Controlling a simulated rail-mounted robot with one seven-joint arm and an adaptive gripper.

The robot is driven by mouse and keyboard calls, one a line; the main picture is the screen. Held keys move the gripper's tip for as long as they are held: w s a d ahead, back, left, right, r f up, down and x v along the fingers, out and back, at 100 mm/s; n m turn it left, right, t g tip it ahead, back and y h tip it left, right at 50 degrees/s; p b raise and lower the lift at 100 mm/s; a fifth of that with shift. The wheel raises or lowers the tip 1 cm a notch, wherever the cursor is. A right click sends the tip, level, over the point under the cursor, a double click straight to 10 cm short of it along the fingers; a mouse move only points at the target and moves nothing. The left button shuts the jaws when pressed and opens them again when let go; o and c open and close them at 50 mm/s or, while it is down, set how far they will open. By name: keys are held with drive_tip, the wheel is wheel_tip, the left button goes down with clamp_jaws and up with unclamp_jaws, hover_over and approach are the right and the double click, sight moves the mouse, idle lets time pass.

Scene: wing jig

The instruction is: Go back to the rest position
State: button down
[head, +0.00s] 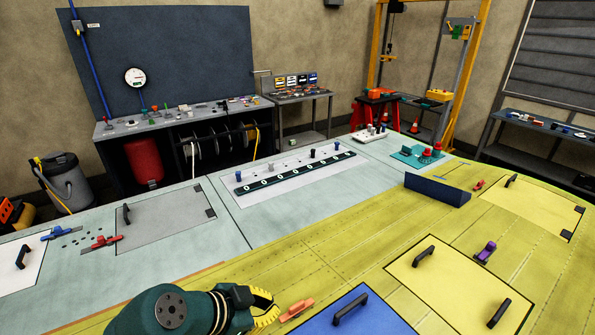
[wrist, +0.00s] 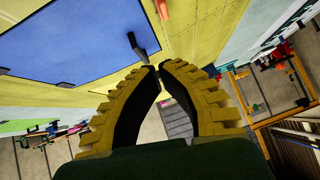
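My gripper (head: 265,306) is low in the head view, beside the dark green end of my arm, above the yellow-green wing panel (head: 330,250). In the wrist view its two yellow ridged fingers (wrist: 158,69) curve together and their tips meet or nearly meet. Nothing shows held between them. An orange clamp-like piece (head: 297,309) appears just right of the fingers in the head view; I cannot tell the gap between them. No marker of a rest position shows.
A blue panel (head: 375,320) with a black handle (head: 350,308) lies right of my gripper, and a yellow panel (head: 455,275) beyond it. A purple piece (head: 486,252) and a dark blue block (head: 437,190) stand on the wing. Open wing surface lies ahead.

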drive_tip(key=d+r+m+t+y+p, duration=0.15)
drive_tip(key=d+r+t+p, duration=0.25)
drive_tip(key=d+r+p, duration=0.95)
drive_tip(key=s+r+n+t+y, duration=0.1)
drive_tip(key=s+r+n+t, duration=0.2)
drive_tip(key=r, duration=0.6)
drive_tip(key=s+r+n+t+y+b, duration=0.1)
drive_tip(key=s+r+n+t, duration=0.3)
drive_tip(key=r, duration=0.5)
drive_tip(key=s+r+n+t+y+b, duration=0.1)
drive_tip(key=s+r+n+t+y, duration=0.2)
drive_tip(key=r, duration=0.6)
drive_tip(key=s+n+t, duration=0.1)
drive_tip(key=n+t, duration=0.1)
drive_tip(key=n, duration=0.1)
drive_tip(key=shift+s, duration=0.2)
drive_tip(key=shift+f, duration=0.1)
